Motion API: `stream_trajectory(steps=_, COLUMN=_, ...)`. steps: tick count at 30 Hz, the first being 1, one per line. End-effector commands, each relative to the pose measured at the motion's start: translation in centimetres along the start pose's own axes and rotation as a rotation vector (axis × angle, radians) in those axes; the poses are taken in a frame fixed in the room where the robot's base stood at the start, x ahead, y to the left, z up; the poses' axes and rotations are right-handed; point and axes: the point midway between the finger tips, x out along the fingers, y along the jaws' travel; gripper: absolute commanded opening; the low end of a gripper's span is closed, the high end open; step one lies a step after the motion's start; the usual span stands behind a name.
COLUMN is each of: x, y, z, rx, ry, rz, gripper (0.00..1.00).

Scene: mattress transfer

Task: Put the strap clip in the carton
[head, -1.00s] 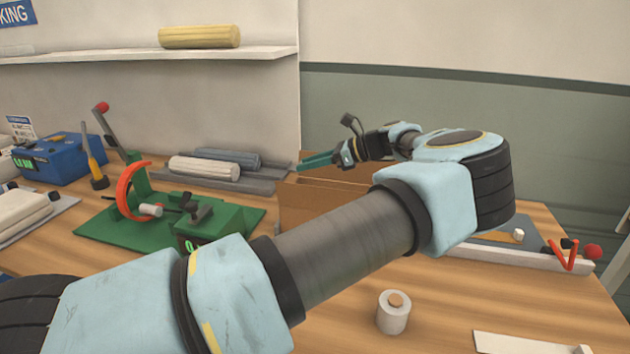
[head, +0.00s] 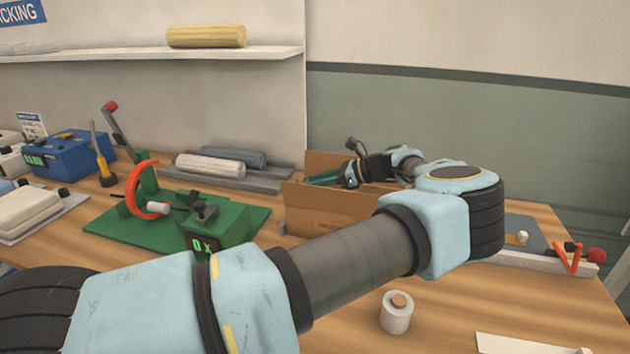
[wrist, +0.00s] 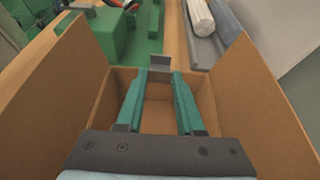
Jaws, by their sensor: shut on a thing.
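The carton (head: 325,213) is an open brown box on the bench, behind my forearm in the head view. In the wrist view its open flaps (wrist: 60,85) rise on both sides and its floor shows below. My gripper (wrist: 160,76), with teal fingers, is over the carton's opening, pointing along it. The fingers are shut on a small grey strap clip (wrist: 160,64) at their tips. In the head view my gripper (head: 322,178) is low against the carton, and the clip cannot be made out there.
A green fixture (head: 190,218) with an orange ring stands left of the carton. Pale and grey rolls (head: 210,166) lie behind it. A white roll (head: 396,312) stands on the bench in front. A rail with a red knob (head: 597,255) is at right.

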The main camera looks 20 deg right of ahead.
Motion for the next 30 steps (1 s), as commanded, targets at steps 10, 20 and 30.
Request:
stream_trajectory(steps=10, x=0.1, y=0.0, z=-0.3, rx=0.000, ry=0.000, rz=0.000, gripper=0.51)
stream_trajectory(steps=20, x=0.1, y=0.0, z=-0.3, rx=0.000, ry=0.000, rz=0.000, gripper=0.66)
stream_trajectory(steps=30, x=-2.4, y=-0.1, z=0.4, rx=0.001, ry=0.004, rz=-0.004, gripper=0.66)
